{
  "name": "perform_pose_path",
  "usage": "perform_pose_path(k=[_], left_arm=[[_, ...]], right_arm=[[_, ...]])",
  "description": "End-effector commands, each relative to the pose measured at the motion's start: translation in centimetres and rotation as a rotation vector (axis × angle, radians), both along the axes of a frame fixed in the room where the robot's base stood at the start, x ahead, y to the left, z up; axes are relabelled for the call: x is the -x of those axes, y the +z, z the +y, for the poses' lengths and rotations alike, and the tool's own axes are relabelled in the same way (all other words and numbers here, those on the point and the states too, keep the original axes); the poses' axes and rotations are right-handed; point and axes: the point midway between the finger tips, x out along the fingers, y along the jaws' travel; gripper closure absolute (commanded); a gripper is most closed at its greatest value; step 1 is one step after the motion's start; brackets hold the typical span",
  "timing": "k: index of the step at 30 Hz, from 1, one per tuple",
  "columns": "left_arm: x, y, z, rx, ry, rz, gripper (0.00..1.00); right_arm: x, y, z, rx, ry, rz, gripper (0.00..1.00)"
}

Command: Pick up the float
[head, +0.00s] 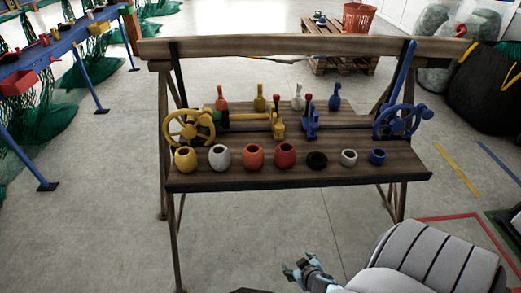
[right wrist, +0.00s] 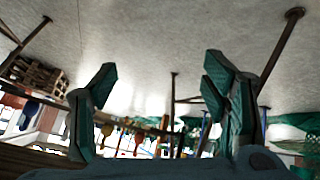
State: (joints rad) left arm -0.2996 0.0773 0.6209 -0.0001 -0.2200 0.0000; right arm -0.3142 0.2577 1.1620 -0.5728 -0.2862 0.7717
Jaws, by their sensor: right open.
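A front row of small hollow, rounded float-like pieces stands on the wooden bench (head: 350,175): a yellow one (head: 186,159), a white one (head: 220,157), two red ones (head: 254,156) (head: 285,155), a black one (head: 317,160), a grey-white one (head: 348,158) and a blue one (head: 377,157). Which one is meant cannot be told. My right gripper (head: 295,268) is open and empty, in front of the bench and apart from it. Its spread fingers (right wrist: 160,78) also show in the right wrist view, with nothing between them. My left gripper is not in view.
Behind the row are a yellow handwheel (head: 189,127), a blue handwheel (head: 398,121), levers and bottle-shaped pieces. A beam (head: 300,47) crosses the back of the bench. A blue-legged table with nets stands left; a pallet (head: 340,62) lies behind.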

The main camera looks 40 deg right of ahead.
Motion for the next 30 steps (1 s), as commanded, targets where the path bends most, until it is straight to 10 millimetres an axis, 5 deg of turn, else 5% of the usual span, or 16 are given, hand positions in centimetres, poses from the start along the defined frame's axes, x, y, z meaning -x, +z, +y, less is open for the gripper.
perform_pose_path(k=[1,3,6,9,13,18,30], left_arm=[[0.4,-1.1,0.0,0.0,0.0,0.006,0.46],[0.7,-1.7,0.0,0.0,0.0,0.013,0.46],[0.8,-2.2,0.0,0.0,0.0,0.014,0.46],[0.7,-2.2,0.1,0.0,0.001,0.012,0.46],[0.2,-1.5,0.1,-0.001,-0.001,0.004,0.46],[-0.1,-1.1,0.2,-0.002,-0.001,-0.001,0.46],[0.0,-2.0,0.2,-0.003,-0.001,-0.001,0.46]], right_arm=[[-4.7,4.4,-1.6,0.031,-0.008,-0.17,0.32],[-9.9,12.2,-2.4,0.043,-0.014,-0.42,0.32],[-13.6,21.2,-1.7,0.016,0.007,-0.688,0.32],[-15.1,26.4,-0.7,-0.014,0.032,-0.833,0.32],[-17.6,28.0,-0.9,-0.028,0.037,-0.875,0.32],[-22.2,27.6,-2.0,-0.03,0.038,-0.872,0.32],[-28.2,27.2,-3.9,-0.031,0.038,-0.87,0.32]])
